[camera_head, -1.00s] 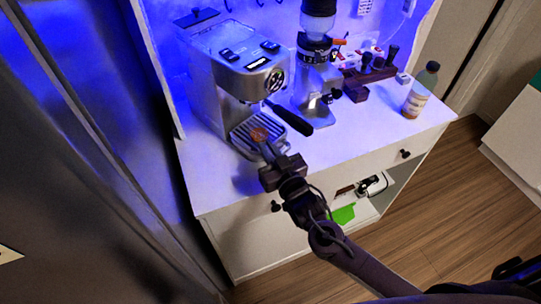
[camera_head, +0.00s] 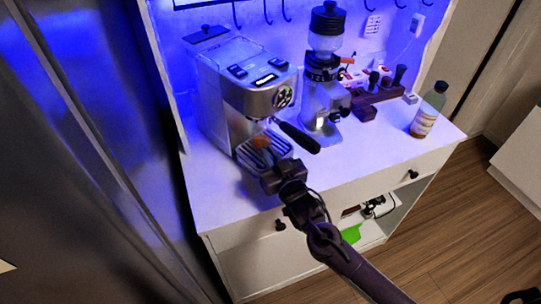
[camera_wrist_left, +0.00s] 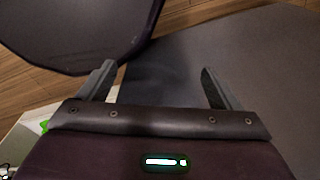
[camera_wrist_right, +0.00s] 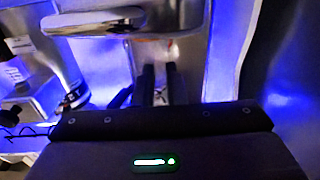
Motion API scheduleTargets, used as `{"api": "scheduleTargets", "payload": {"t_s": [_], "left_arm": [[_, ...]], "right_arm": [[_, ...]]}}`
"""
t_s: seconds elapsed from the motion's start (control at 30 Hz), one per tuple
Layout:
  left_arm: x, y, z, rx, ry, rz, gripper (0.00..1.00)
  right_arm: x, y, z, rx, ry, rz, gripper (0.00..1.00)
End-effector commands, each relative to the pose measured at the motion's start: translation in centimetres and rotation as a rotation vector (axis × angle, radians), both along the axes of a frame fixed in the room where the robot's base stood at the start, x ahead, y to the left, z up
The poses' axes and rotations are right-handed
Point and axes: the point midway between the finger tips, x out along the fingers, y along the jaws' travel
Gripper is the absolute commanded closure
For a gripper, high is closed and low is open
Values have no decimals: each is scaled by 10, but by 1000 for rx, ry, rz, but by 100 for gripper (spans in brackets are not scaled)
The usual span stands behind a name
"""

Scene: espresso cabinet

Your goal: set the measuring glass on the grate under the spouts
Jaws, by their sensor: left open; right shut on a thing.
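The espresso machine (camera_head: 225,88) stands at the left of the cabinet top, with its slatted grate (camera_head: 245,158) low at the front. My right gripper (camera_head: 266,158) is at the front of the grate, shut on the measuring glass (camera_head: 261,141), of which only a small orange-red part shows. The glass is over the grate, below the brew head; I cannot tell whether it touches the grate. In the right wrist view the two fingers (camera_wrist_right: 159,84) are close together and the glass is hard to make out. My left gripper (camera_wrist_left: 157,88) is open and empty, away from the cabinet.
The portafilter's black handle (camera_head: 300,137) sticks out to the right, just above my right gripper. A grinder (camera_head: 324,80) stands right of the machine. A bottle (camera_head: 428,110) stands at the right end. The white top (camera_head: 375,150) is clear at the front right.

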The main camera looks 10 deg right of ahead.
Motion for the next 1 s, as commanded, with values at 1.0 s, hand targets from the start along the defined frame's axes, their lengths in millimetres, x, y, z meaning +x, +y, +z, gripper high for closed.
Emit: {"api": "scheduleTargets", "payload": {"t_s": [1.0], "left_arm": [[0,0,-16,0,1,1,14]], "right_arm": [[-44,-11,-5,-1,3,0,63]]}}
